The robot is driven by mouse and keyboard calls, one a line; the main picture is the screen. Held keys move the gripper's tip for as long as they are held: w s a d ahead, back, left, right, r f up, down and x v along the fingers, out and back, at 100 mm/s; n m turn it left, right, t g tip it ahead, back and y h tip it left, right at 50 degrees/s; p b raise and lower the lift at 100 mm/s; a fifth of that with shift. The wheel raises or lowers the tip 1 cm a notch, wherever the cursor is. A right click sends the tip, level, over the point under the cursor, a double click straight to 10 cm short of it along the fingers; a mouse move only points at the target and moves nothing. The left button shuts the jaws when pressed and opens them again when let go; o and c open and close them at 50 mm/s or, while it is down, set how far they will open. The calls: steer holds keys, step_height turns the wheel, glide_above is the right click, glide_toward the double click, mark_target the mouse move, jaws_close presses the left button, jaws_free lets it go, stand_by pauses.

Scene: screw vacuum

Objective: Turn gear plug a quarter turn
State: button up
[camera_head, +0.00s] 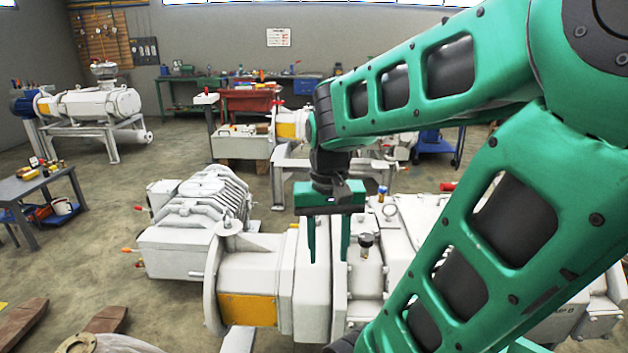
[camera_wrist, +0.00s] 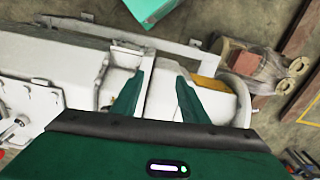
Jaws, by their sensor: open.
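The white vacuum pump machine (camera_head: 312,298) lies across the lower middle of the head view, with a yellow panel on its side. A small dark knob-like fitting (camera_head: 366,241) stands upright on its top; I cannot tell whether this is the gear plug. My gripper (camera_head: 328,258) points down over the machine, its two green fingers apart, just left of that fitting. In the wrist view the open fingers (camera_wrist: 159,77) are over the white casing (camera_wrist: 60,75), with nothing seen between them. No gear plug is clearly made out there.
A grey-white finned motor-like unit (camera_head: 199,215) sits left of the machine. My arm covers much of the right side. A small grey table (camera_head: 38,190) stands at the left. Wooden pallet boards (camera_head: 106,318) lie at the lower left. Open floor shows between.

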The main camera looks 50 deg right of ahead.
steer(key=w+d+m, duration=1.5)
steer(key=w+d, duration=0.8)
steer(key=f, duration=1)
steer(key=shift+w+a+f, duration=0.1)
steer(key=shift+a+f, duration=0.1)
jaws_close()
